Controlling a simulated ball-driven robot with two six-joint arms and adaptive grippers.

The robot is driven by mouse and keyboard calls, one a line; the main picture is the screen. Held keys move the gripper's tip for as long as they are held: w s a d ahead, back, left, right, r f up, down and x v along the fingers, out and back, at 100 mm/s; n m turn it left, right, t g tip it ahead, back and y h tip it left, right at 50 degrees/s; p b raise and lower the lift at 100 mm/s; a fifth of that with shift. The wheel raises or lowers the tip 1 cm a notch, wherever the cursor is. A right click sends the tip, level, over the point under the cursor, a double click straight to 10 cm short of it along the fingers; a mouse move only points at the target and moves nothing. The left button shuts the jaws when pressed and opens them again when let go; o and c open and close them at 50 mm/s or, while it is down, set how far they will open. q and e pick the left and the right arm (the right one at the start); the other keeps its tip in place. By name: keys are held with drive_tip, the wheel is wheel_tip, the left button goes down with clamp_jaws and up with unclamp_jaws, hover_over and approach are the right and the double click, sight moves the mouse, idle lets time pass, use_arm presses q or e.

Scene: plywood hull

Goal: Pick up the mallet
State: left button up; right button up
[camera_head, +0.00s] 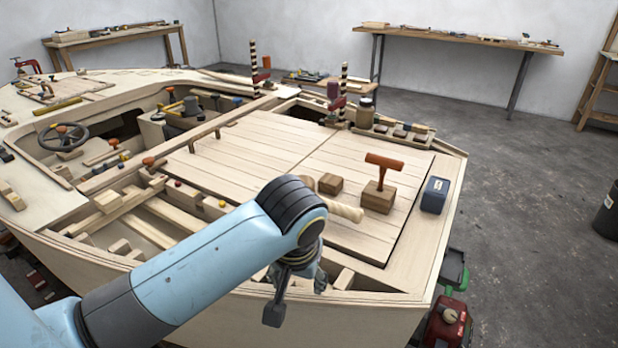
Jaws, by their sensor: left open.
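A pale, round-ended wooden piece (346,212), which looks like part of the mallet, lies on the deck at the front. Its left part is hidden behind my left wrist, so I cannot see its full shape. My left gripper (296,298) hangs dark and open, pointing down, in front of the hull's near edge. It appears nearer to me than the pale piece and apart from it. An orange-brown T-shaped handle (384,162) stands upright in a wooden block (378,198) to the right. My right gripper is not in view.
A small brown block (330,184) lies behind the pale piece. A dark blue box (435,195) stands at the deck's right edge. Striped posts (343,85) and a jar (365,113) stand farther back. The middle planks (260,145) are clear.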

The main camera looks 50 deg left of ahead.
use_arm(q)
drive_tip(key=w+a+r+n+g+y, duration=0.1)
drive_tip(key=w+a+r+n, duration=0.3)
drive_tip(key=w+n, duration=0.4)
drive_tip(key=n+g+y, duration=0.1)
drive_tip(key=n, duration=0.7)
approach(327, 201)
drive_tip(key=x, duration=1.1)
drive_tip(key=shift+a+f, duration=0.1)
drive_tip(key=shift+f, duration=0.1)
drive_tip(key=shift+c, duration=0.2)
clamp_jaws()
